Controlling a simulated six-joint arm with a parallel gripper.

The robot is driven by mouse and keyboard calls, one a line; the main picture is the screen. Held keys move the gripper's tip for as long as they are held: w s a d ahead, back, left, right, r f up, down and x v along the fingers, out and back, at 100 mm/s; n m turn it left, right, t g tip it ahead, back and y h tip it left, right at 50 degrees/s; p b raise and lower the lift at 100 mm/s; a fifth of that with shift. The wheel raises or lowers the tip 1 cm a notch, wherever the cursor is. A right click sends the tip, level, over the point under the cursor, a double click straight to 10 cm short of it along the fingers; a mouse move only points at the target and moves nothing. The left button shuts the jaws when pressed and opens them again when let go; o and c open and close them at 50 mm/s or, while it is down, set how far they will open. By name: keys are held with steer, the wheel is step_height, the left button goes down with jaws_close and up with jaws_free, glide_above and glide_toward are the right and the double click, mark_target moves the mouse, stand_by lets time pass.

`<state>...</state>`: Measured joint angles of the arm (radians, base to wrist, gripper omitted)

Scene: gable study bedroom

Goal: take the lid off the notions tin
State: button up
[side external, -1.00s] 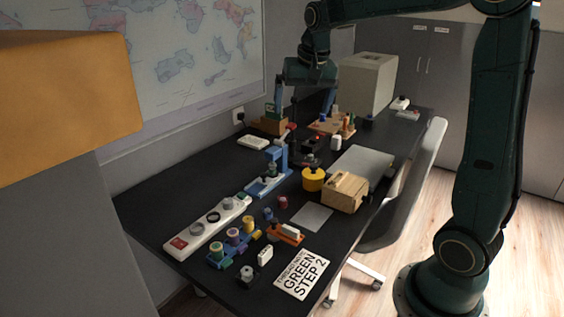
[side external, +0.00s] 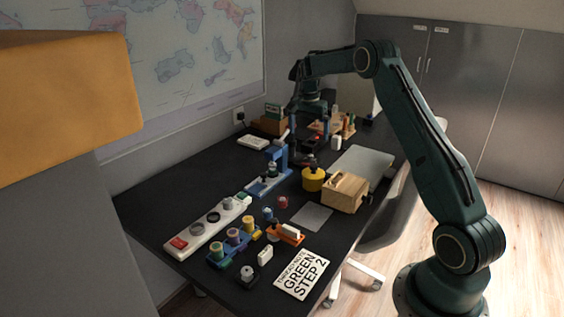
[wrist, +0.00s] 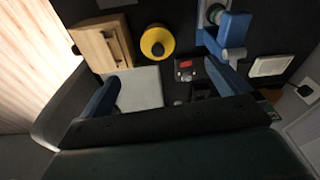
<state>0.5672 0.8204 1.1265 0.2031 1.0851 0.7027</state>
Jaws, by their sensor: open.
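The notions tin is most likely the round yellow tin (side external: 313,182), which stands upright on the dark desk beside a wooden box. Its top is yellow with a dark knob in the middle, and the lid looks seated on it. It also shows in the wrist view (wrist: 149,38), at the upper middle. My gripper (side external: 311,142) is open, pointing down, over the desk beyond the tin in the side view. In the wrist view my two blue fingers (wrist: 163,86) are spread wide with nothing between them gripped; the tin lies ahead of them, apart.
The wooden box (side external: 345,192) stands close right of the tin. A blue stand (side external: 270,180) is on its left. A grey flat panel (side external: 362,163) lies behind the box. Spools (side external: 233,238) and a white control strip (side external: 207,228) occupy the front; a small red-and-black device (wrist: 184,70) is near my fingers.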

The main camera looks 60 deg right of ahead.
steer(key=m, duration=0.1)
glide_above(314, 166)
steer(key=a, duration=0.1)
step_height(314, 166, down, 4)
steer(key=shift+w+a+f, duration=0.1)
steer(key=shift+w+f, duration=0.05)
steer(key=shift+f, duration=0.05)
steer(key=shift+f, duration=0.1)
steer(key=shift+d+f, duration=0.15)
steer(key=shift+f, duration=1.25)
steer(key=shift+d+f, duration=0.2)
steer(key=shift+f, duration=1.15)
steer(key=shift+d+f, duration=0.15)
steer(key=shift+f, duration=1.25)
steer(key=shift+d+f, duration=0.15)
steer(key=shift+f, duration=1.15)
steer(key=shift+d+f, duration=0.15)
steer(key=shift+f, duration=1.15)
steer(key=c, duration=0.9)
